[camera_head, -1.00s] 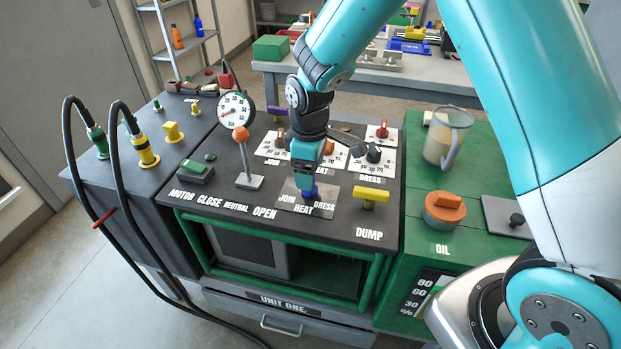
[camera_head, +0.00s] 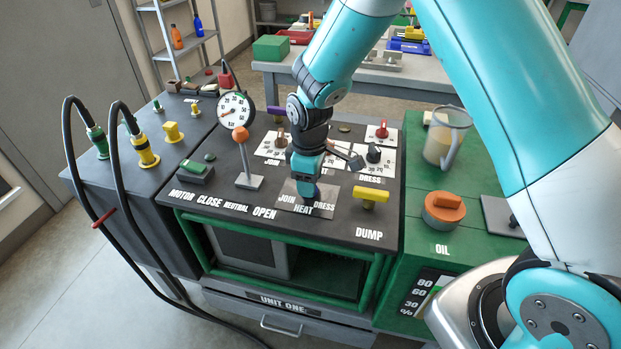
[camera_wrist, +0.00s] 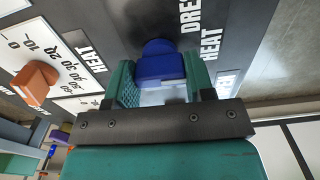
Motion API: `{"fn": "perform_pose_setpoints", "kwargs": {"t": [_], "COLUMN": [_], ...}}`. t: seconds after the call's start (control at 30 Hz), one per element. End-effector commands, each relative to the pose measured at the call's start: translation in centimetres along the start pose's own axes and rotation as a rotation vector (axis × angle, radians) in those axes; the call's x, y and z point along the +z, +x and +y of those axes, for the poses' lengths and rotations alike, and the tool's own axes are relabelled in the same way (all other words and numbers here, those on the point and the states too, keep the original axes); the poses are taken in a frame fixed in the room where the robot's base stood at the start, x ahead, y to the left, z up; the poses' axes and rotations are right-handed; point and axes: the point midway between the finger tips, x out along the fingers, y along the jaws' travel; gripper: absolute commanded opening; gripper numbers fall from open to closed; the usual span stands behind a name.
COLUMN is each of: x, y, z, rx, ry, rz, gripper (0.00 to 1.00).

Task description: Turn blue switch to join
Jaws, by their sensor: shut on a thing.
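The blue switch (camera_wrist: 160,64) sits between the two green fingers of my gripper (camera_wrist: 160,82) in the wrist view. It is on a grey plate (camera_head: 325,198) marked JOIN, HEAT and DRESS on the cart's top panel. In the head view my gripper (camera_head: 305,190) comes down from above onto this plate and hides most of the switch. My gripper is shut on the switch. The exact mark the switch points to is hard to tell.
A yellow DUMP handle (camera_head: 371,195) stands just right of the plate. An orange-knobbed lever (camera_head: 241,135) and a dial gauge (camera_head: 235,110) stand to the left. White dial plates with knobs (camera_head: 374,153) lie behind. A clear jug (camera_head: 445,140) is at the right.

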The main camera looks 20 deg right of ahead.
Motion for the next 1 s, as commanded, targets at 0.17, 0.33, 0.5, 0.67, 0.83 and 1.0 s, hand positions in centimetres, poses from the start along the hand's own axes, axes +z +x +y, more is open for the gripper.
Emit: {"fn": "perform_pose_setpoints", "kwargs": {"t": [0.17, 0.33, 0.5, 0.67, 0.83, 1.0], "x": [0.01, 0.02, 0.03, 0.04, 0.05, 0.07], "y": [-0.07, -0.11, -0.12, -0.14, -0.12, -0.08], "z": [0.02, 0.02, 0.01, 0.01, 0.01, 0.00], "rx": [0.001, 0.000, 0.000, 0.000, 0.000, 0.000], "ry": [0.042, 0.136, 0.277, 0.423, 0.572, 0.698], "rz": [-0.001, -0.001, -0.001, -0.001, -0.002, -0.002], "gripper": [0.25, 0.25, 0.25, 0.25, 0.25, 0.25]}}
